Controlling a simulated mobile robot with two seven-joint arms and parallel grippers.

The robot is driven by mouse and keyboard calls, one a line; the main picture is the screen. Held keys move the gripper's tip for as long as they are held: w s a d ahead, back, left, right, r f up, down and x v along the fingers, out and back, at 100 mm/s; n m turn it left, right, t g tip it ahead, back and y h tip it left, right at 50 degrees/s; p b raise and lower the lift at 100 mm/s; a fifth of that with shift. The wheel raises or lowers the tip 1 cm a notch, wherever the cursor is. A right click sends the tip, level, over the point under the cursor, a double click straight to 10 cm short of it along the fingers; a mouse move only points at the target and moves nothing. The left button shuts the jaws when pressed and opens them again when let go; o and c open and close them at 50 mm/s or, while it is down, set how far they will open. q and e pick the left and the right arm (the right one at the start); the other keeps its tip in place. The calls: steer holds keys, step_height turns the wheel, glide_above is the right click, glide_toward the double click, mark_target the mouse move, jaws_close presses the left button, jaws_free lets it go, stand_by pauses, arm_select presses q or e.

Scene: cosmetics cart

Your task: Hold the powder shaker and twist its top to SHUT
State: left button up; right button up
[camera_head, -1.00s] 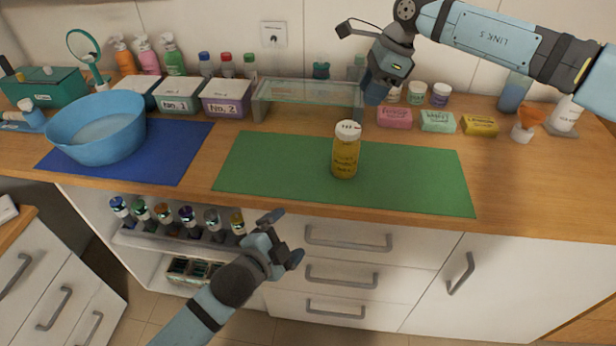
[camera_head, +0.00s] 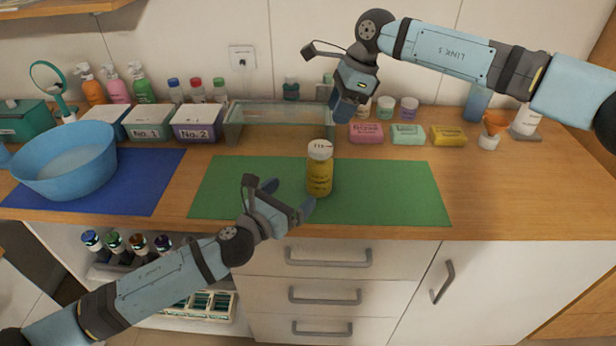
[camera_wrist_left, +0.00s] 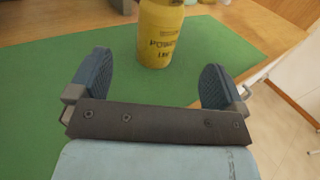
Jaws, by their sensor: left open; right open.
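The powder shaker (camera_head: 320,176) is a yellow bottle with a white top (camera_head: 320,150), standing upright on the green mat (camera_head: 400,190). My left gripper (camera_head: 290,198) is open and empty, just to the left and front of the shaker. In the left wrist view the shaker's lower body (camera_wrist_left: 160,35) shows ahead, between and beyond the two open fingers (camera_wrist_left: 155,85); its top is out of that view. My right gripper (camera_head: 344,112) is open and empty, above and behind the shaker, near the glass shelf. The lettering on the top is too small to read.
A glass shelf (camera_head: 232,128) stands behind the mat. Soap bars (camera_head: 407,135) and small jars lie behind to the right. A blue basin (camera_head: 65,165) sits on a blue mat at left. The green mat's right part is clear.

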mark_target(312, 175)
arm_select(q)
steer(key=x, duration=1.1)
steer(key=shift+w+d, duration=0.15)
steer(key=shift+w, duration=0.05)
steer(key=c, duration=1)
steer(key=shift+c, duration=0.2)
arm_select(e)
steer(key=shift+o, duration=0.4)
steer(key=o, duration=0.4)
steer(key=shift+a, duration=0.1)
steer(key=shift+c, duration=0.2)
steer(key=o, duration=0.3)
steer(key=a+r+n+h, duration=0.1)
steer(key=n+h, duration=0.1)
steer(key=a+r+n+h, duration=0.1)
steer(key=a+n, duration=0.1)
steer(key=shift+s+a+r+t+h, duration=0.2)
steer(key=shift+a+r+t+h, duration=0.1)
steer(key=shift+r+h, duration=0.1)
steer(key=shift+o, duration=0.2)
steer(key=shift+n, duration=0.3)
step_height(312, 175, down, 12)
steer(key=shift+r, duration=0.15)
